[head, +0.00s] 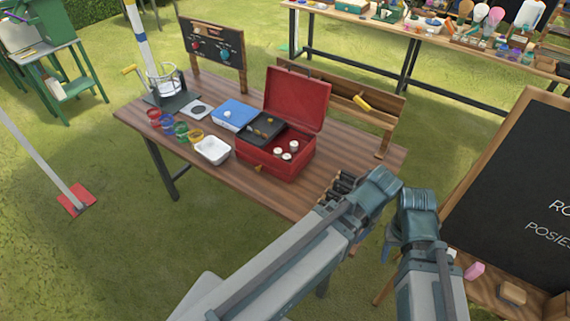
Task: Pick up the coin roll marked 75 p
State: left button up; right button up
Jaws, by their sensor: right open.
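An open red cash box (268,168) stands on the wooden table, lid tilted back. In its right part several small pale coin rolls (293,146) stand upright. Their markings are too small to read, so I cannot tell which is marked 75 p. A dark coin tray (259,127) sits over the box's left part, with some coins in it.
A white dish (212,151), several coloured cups (181,131) and a blue box (235,114) stand left of the cash box. A wooden rack (345,101) lines the table's back edge. A blackboard (525,180) stands at the right. The table between box and gripper is clear.

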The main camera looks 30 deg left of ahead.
pick_arm(q)
jog(key=w+a+f+n+y+b, duration=0.1)
jog(key=w+a+f+n+b, duration=0.1)
jog(key=w+a, duration=0.1)
jog(key=w+a+f+n+y+b, duration=0.2)
jog(key=w+a+n+b, duration=0.1)
jog(key=w, duration=0.3)
jog(key=w+a+f+n+t+y+b, duration=0.1)
jog(key=w+a+f+n+b, duration=0.1)
jog(key=w+a+n+b, duration=0.1)
jog(key=shift+w+a+f+y, duration=0.15)
jog(key=shift+w+a+y, duration=0.25)
jog(key=shift+w+a, duration=0.2)
jog(key=w+a+n+y+b, duration=0.3)
jog(key=w+a+n+b, duration=0.2)
jog(key=w+a+n, duration=0.1)
jog(key=n+y+b, duration=0.3)
jog(key=n+y, duration=0.1)
jog(key=n, duration=0.1)
send_near(279, 151)
jog(key=a+b, duration=0.2)
jog(key=b, duration=0.1)
jog(key=shift+w+a+f+n, duration=0.1)
jog(key=shift+a+f+n, duration=0.2)
jog(key=shift+a+f, duration=0.05)
jog(key=b+x, duration=0.2)
jog(key=x, duration=0.3)
jog(key=shift+a+f+b, duration=0.25)
jog(key=shift+b, duration=0.05)
jog(key=shift+r, duration=0.1)
